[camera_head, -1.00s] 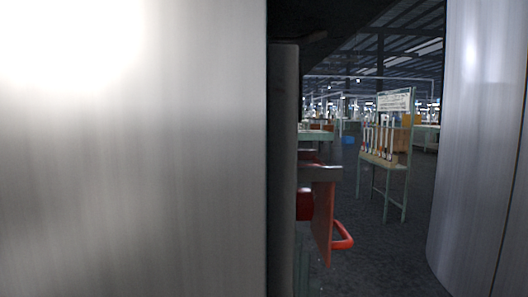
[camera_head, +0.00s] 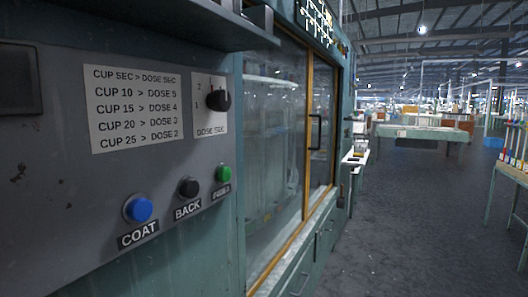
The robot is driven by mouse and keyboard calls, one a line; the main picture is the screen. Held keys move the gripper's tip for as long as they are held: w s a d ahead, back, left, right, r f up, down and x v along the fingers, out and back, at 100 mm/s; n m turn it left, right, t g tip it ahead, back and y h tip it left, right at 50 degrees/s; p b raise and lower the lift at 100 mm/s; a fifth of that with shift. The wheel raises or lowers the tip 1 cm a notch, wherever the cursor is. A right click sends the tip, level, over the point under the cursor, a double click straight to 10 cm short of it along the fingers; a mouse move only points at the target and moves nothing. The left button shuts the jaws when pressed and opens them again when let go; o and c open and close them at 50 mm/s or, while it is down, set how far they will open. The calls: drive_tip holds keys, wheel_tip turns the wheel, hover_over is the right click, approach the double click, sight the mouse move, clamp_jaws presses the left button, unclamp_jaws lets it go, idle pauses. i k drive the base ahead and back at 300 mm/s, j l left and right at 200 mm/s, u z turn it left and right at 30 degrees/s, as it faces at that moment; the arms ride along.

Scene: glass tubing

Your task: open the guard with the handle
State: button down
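The guard is a glazed panel (camera_head: 275,130) in a yellow-brown frame on the front of a green machine. A second glazed section (camera_head: 321,95) stands farther along, and a dark upright handle (camera_head: 315,132) shows there, beside the frame post. The glass looks closed across the opening, but I cannot tell which panel the handle is fixed to. My gripper is not in view.
A grey control panel (camera_head: 50,200) fills the near left, with a dose chart (camera_head: 135,108), a black knob (camera_head: 218,96) and blue (camera_head: 139,209), black (camera_head: 189,187) and green (camera_head: 223,174) buttons. The floor (camera_head: 410,220) to the right is clear. A rack table (camera_head: 510,170) stands at the right edge.

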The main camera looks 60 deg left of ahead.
sight(254, 286)
drive_tip(key=u, duration=0.45)
drive_tip(key=i+u, duration=0.1)
drive_tip(key=u, duration=0.35)
drive_tip(key=l+u, duration=0.1)
drive_tip(key=u, duration=0.35)
drive_tip(key=i+l+u, duration=0.1)
drive_tip(key=u, duration=0.8)
drive_tip(key=i+l+z, duration=0.35)
drive_tip(key=i+z, duration=0.35)
drive_tip(key=i+l+u, duration=0.1)
drive_tip(key=i, duration=0.35)
drive_tip(key=i+l+u, duration=0.1)
drive_tip(key=i, duration=0.35)
